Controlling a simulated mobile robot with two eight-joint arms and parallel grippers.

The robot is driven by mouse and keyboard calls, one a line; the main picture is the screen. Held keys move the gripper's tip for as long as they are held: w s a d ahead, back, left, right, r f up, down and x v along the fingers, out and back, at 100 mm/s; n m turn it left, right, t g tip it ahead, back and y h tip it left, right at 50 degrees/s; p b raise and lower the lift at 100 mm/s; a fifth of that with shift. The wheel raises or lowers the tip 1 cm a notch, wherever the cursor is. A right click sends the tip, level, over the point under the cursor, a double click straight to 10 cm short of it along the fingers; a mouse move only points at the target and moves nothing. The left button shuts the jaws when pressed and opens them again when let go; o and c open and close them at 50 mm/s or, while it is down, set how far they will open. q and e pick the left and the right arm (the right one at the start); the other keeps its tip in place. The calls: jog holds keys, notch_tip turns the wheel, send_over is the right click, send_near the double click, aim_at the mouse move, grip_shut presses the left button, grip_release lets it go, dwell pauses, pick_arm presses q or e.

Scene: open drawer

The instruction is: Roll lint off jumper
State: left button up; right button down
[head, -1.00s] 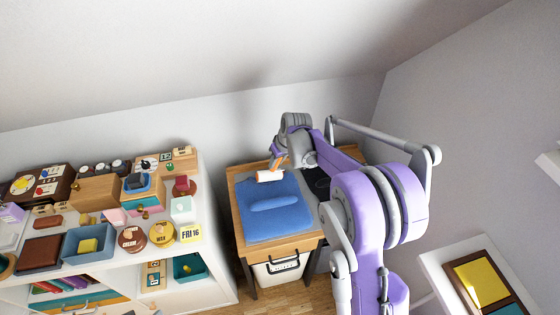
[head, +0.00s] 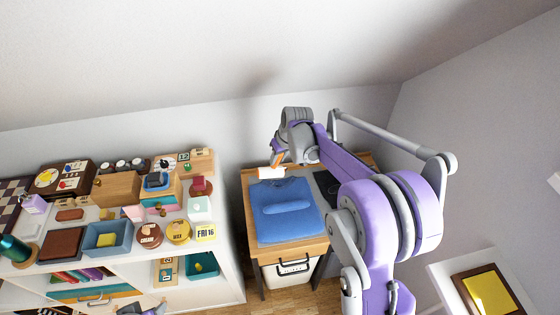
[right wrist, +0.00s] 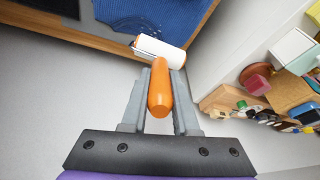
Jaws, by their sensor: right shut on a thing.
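The blue jumper (head: 262,228) lies folded on a small wooden table (head: 252,190), a folded part across its middle. My right gripper (head: 281,154) is over the table's back edge and is shut on the orange handle (right wrist: 160,92) of the lint roller. The roller's white cylinder (head: 271,172) is just behind the jumper's back edge. In the right wrist view the white cylinder (right wrist: 160,52) overlaps the table's wooden edge, close to the jumper (right wrist: 165,14). I cannot tell its height or whether it touches. Lint is too small to make out in the head view.
A white shelf (head: 215,240) crowded with boxes, tins and trays stands left of the table. A dark item (head: 327,186) lies right of the jumper. A white bin (head: 290,272) is under the table. Walls close in behind and right. My left arm barely shows at the bottom edge.

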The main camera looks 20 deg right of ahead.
notch_tip(320, 180, up, 2)
jog(key=shift+w+p, duration=0.1)
jog(key=shift+p, duration=0.25)
jog(key=shift+r+p, duration=0.3)
jog(key=shift+r, duration=0.3)
pick_arm(q)
jog(key=shift+w+d+r, duration=0.1)
jog(key=shift+d+r, duration=0.05)
jog(key=shift+r, duration=0.4)
jog(key=shift+d+r, duration=0.15)
jog(key=shift+r, duration=0.4)
pick_arm(e)
jog(key=shift+a, duration=0.1)
